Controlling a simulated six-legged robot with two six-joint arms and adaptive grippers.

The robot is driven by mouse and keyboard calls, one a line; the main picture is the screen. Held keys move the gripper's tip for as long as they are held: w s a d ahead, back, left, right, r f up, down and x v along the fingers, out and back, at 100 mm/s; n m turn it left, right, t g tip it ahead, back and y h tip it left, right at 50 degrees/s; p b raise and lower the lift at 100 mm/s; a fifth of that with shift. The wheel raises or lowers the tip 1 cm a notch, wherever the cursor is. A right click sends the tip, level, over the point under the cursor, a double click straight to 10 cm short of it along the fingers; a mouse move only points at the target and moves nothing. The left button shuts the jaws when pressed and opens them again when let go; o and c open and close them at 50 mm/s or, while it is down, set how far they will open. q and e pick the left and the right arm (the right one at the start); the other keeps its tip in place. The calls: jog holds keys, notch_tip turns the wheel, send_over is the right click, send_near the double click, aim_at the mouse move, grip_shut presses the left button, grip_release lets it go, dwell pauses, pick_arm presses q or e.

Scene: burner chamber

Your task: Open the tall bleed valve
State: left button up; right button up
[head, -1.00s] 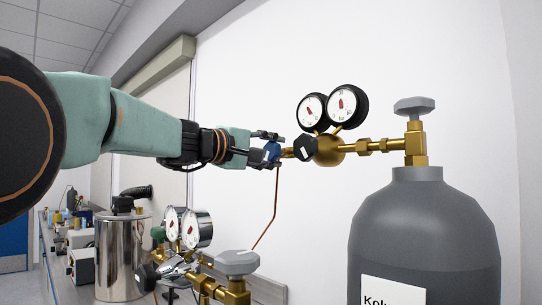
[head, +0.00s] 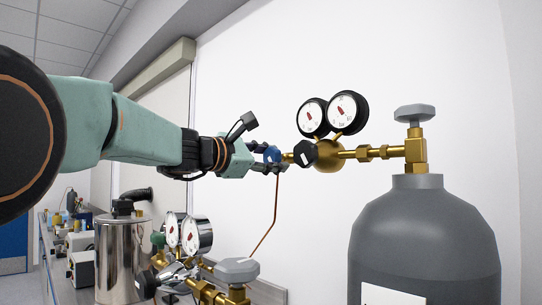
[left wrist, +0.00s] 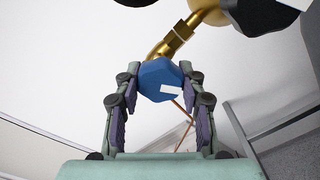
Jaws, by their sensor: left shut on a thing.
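The tall bleed valve's blue knob (head: 272,154) sits at the left end of the brass regulator (head: 328,153) on the tall grey cylinder (head: 424,240). My left gripper (head: 273,157) comes in from the left with its fingers shut around the blue knob. In the left wrist view the blue knob (left wrist: 160,80) lies between the two fingertips and has a white mark on its face. Parts of it are hidden behind the fingers in the head view. My right gripper is not in view.
Two gauges (head: 328,115) stand above the regulator, with a black knob (head: 305,153) close to my fingertips. A grey handwheel (head: 414,113) tops the cylinder. A copper tube (head: 270,222) hangs below. A lower regulator (head: 187,235) and a steel canister (head: 118,255) stand at lower left.

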pick_arm(q)
jog(key=n, duration=0.2)
jog(key=n+p, duration=0.1)
jog(key=n, duration=0.1)
jog(key=shift+r+n+p, duration=0.2)
jog(key=shift+n+p, duration=0.1)
jog(key=shift+s+d+f+n+p, duration=0.1)
jog(key=shift+n+p, duration=1)
jog(key=shift+n, duration=1.5)
jog(key=o, duration=1.2)
jog(key=shift+f, duration=0.15)
jog(key=shift+c, duration=0.2)
jog(key=v, duration=1.2)
